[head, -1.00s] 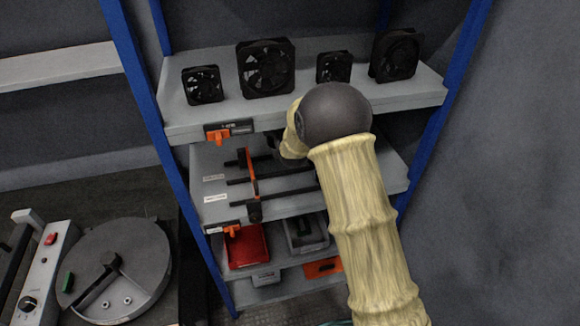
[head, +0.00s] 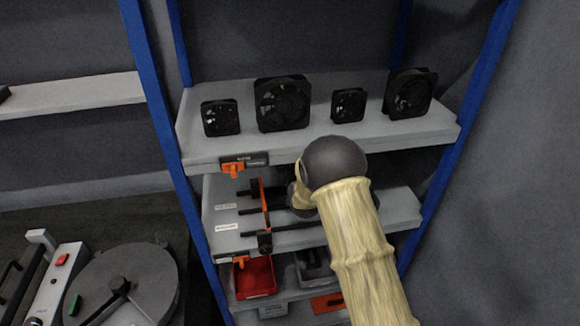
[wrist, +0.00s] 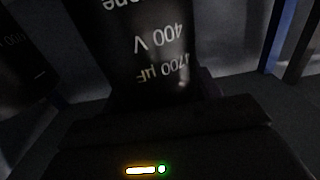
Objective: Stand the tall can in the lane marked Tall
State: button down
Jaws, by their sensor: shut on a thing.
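A black can (wrist: 145,50) with white print reading 400 V and 4700 µF fills the middle of the wrist view. My gripper (wrist: 160,112) is shut on it; the fingertips are dark and hard to make out. The can's ends are out of that frame. In the head view my arm hides the gripper and the can at the middle shelf (head: 398,208). That shelf has black lane rails (head: 290,227), an orange-and-black upright piece (head: 264,207) and small white labels (head: 226,228) at its left end, too small to read.
Another dark printed can (wrist: 22,50) stands at the left of the wrist view. Several black fans (head: 282,103) stand on the upper shelf (head: 300,152), close above the lanes. Blue posts (head: 155,100) flank the shelves. A red bin (head: 254,276) sits below.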

jog(key=shift+f, duration=1.75)
jog(key=shift+c, duration=1.8)
grip_release()
jog(key=shift+f, duration=0.2)
jog(key=shift+s+r, duration=0.1)
jog(key=b+v, duration=0.1)
jog(key=v, duration=1.1)
jog(key=shift+b, duration=0.35)
jog(key=shift+d, duration=0.1)
